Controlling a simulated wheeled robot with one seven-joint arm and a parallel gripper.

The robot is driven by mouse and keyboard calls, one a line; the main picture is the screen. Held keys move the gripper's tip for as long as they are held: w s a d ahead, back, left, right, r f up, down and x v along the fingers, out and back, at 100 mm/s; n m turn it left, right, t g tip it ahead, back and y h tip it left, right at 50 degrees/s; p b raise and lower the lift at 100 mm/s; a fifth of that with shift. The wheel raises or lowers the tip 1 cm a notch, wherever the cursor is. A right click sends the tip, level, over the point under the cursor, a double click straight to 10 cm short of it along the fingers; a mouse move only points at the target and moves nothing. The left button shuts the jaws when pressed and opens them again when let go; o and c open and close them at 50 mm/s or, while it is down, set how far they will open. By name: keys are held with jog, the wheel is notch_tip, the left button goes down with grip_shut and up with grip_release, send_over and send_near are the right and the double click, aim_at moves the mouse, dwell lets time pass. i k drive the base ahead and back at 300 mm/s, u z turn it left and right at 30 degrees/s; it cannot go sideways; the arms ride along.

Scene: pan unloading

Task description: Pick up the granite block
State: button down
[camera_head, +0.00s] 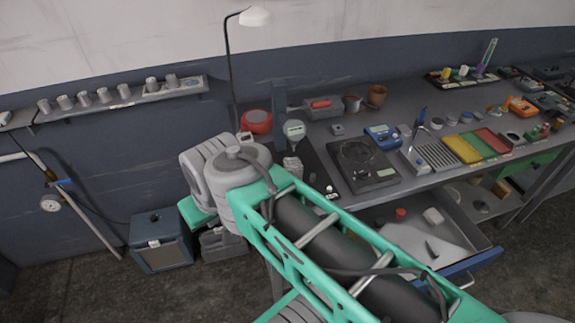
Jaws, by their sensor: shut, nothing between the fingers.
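A small pale grey, speckled block (291,166) stands on the bench at the left of the dark weighing device, just beyond my arm; it may be the granite block, but it is too small to be sure. The dark weighing device (378,180) has a round pan, and I can make out no block on it. My green and grey arm crosses the lower middle of the view. Its far end bends away at the bench's left end, and my gripper is not visible.
An open drawer (398,236) with a blue front juts out below the bench and holds small items. A dial gauge (293,129) stands behind the pale block. A red round container (257,121) and colored trays (462,148) are on the bench. A blue-grey cabinet (161,243) stands on the floor.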

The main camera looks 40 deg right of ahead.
aim_at(293, 167)
jog(key=z, duration=1.3)
jog(key=k, duration=0.95)
jog(key=u, duration=1)
jog(key=i, duration=0.5)
jog(key=u, duration=0.05)
